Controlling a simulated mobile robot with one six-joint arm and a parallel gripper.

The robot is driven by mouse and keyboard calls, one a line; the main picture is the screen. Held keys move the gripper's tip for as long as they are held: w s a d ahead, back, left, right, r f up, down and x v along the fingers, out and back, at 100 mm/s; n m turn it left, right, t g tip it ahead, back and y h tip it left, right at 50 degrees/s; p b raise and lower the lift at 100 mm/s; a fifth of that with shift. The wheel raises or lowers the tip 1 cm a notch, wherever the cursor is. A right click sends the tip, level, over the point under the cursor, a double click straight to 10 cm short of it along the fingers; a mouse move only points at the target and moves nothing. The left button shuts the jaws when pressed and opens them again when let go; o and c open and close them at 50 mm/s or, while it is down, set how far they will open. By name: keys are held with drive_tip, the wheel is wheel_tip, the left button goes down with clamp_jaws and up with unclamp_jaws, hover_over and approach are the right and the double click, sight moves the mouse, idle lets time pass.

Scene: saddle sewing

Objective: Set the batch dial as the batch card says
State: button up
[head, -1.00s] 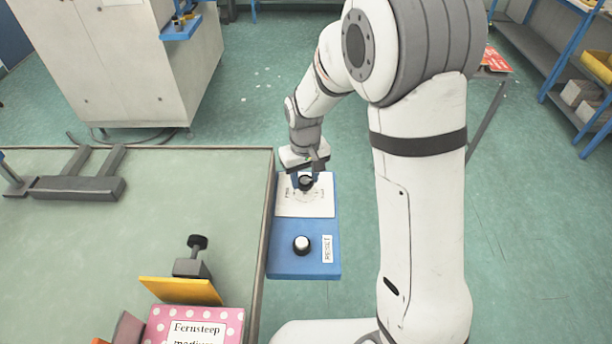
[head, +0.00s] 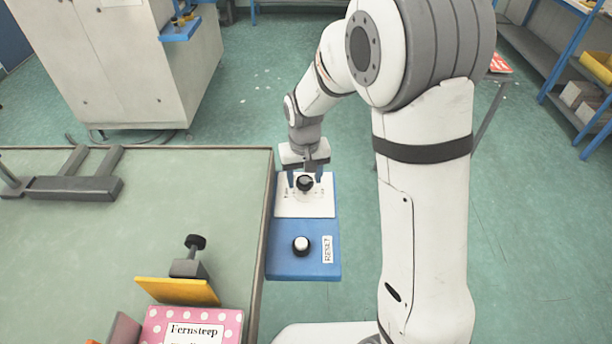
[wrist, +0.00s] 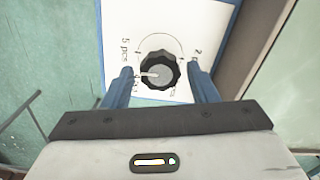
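The batch dial is a black round knob (head: 305,184) on a white plate (head: 290,208) at the far end of a blue panel. In the wrist view the knob (wrist: 161,70) has a white pointer mark aimed left, close to a partly hidden label. "5 pcs" reads at upper left and a "2" label at right. My gripper (wrist: 160,67) is open, with one blue finger on each side of the knob and gaps showing between. In the head view my gripper (head: 305,180) is over the dial. A pink dotted card (head: 230,322) reads "Fernsteep"; its lower text is cut off.
A second black knob with a pale top (head: 301,245) sits nearer on the blue panel (head: 290,268), beside a "RESET" label (head: 327,250). The green table (head: 90,240) adjoins the panel's left side. A yellow plate (head: 178,291) and a dark clamp (head: 190,262) stand by the card.

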sight(305, 180)
drive_tip(key=shift+o, duration=0.7)
drive_tip(key=shift+r, duration=0.1)
wheel_tip(305, 180, up, 7)
drive_tip(key=shift+r+b, duration=0.2)
drive_tip(key=shift+b, duration=0.15)
drive_tip(key=shift+r, duration=0.15)
drive_tip(key=shift+s+d+r, duration=0.1)
drive_tip(key=shift+d+r, duration=0.05)
drive_tip(key=shift+d, duration=0.05)
drive_tip(key=s+d+r+m+t, duration=0.1)
drive_tip(key=s+d+r, duration=0.2)
drive_tip(key=s+d, duration=0.4)
drive_tip(key=s+d+r+m+t, duration=0.1)
drive_tip(key=s+d+r+t, duration=0.1)
drive_tip(key=s+d, duration=0.5)
drive_tip(key=s+r, duration=0.1)
drive_tip(key=s, duration=0.4)
drive_tip(key=shift+s+r, duration=0.2)
drive_tip(key=shift+r, duration=0.15)
